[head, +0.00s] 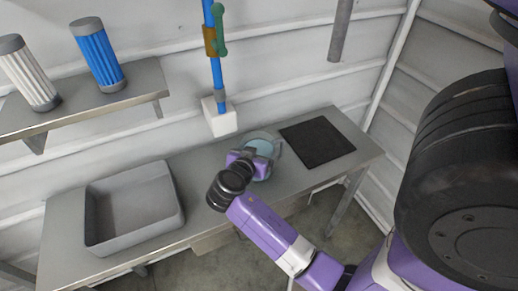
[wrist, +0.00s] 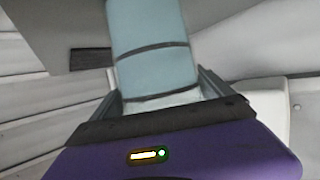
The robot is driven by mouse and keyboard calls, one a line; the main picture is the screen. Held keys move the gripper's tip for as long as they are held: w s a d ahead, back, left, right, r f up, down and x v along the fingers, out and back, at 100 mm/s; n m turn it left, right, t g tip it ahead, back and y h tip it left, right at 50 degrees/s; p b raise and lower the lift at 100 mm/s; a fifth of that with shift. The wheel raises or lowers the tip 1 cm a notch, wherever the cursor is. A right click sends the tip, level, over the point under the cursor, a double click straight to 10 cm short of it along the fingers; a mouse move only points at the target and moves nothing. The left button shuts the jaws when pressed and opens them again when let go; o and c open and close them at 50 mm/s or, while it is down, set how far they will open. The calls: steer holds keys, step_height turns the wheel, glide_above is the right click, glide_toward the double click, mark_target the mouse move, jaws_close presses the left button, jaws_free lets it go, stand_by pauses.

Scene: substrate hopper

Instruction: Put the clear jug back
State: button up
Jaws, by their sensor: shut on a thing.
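The clear jug (head: 262,146) is a bluish see-through vessel with dark rings, over the metal bench between the grey tub and the black mat. In the wrist view the jug (wrist: 155,62) stands between the two fingers of my gripper (wrist: 160,98), which is shut on it. In the head view my gripper (head: 250,160) hides much of the jug's near side. I cannot tell whether the jug's base touches the bench. The black mat (head: 317,141) lies bare on the bench to the right of the jug.
A grey tub (head: 178,185) stands on the left of the bench (head: 205,160). A white block (head: 219,117) under a blue pipe (head: 216,70) with a green handle (head: 221,30) hangs close behind the jug. A shelf (head: 135,82) holds a blue canister (head: 97,55) and a white canister (head: 28,75).

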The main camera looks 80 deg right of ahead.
steer(key=shift+f, duration=0.1)
steer(key=o, duration=1.8)
